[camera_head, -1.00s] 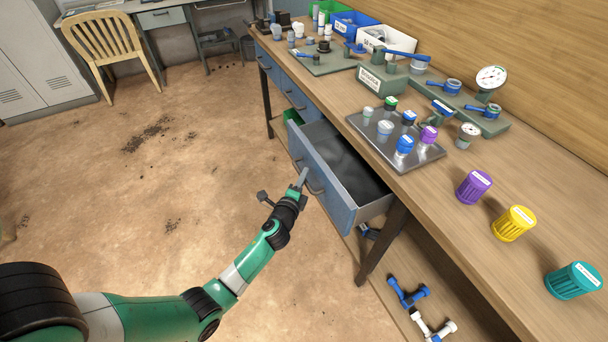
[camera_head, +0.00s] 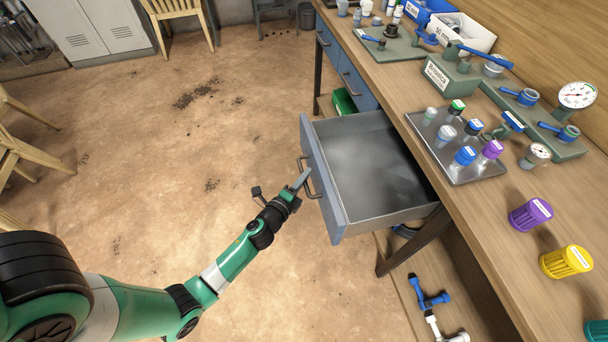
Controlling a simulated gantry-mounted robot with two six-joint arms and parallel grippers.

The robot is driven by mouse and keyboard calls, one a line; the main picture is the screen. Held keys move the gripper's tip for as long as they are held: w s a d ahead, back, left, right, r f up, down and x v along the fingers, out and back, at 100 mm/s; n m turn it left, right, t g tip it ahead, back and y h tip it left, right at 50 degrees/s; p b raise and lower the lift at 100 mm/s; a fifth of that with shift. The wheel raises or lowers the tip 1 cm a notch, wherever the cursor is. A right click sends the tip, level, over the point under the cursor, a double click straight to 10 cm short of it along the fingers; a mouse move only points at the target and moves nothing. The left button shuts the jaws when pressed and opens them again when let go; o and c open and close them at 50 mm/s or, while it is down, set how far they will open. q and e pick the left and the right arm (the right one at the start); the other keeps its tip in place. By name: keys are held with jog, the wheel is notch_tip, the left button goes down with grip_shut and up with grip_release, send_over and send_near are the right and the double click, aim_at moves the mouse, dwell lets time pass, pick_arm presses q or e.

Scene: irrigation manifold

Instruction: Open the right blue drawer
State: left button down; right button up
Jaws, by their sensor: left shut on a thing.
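The right blue drawer (camera_head: 328,183) is pulled well out from under the workbench, and its grey inside shows empty. Its dark handle (camera_head: 311,178) is on the front face. My left gripper (camera_head: 300,181) is at this handle and shut on it, with the arm coming in from the lower left. The exact finger contact is small and partly hidden. My right gripper is not in view.
The wooden workbench (camera_head: 470,215) carries a grey tray (camera_head: 470,170) of capped bottles, a gauge (camera_head: 577,95), and purple (camera_head: 530,214) and yellow (camera_head: 566,261) caps. Two other blue drawers (camera_head: 357,88) look closed. Pipe fittings (camera_head: 428,293) lie below.

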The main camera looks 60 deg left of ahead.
pick_arm(q)
jog(key=c, duration=0.8)
grip_release()
jog(key=shift+c, duration=0.2)
jog(key=shift+s, duration=0.1)
jog(key=shift+s+d, duration=0.25)
jog(key=v, duration=1)
jog(key=shift+s+d+r, duration=0.15)
jog(key=shift+s+d, duration=0.1)
jog(key=shift+s, duration=0.05)
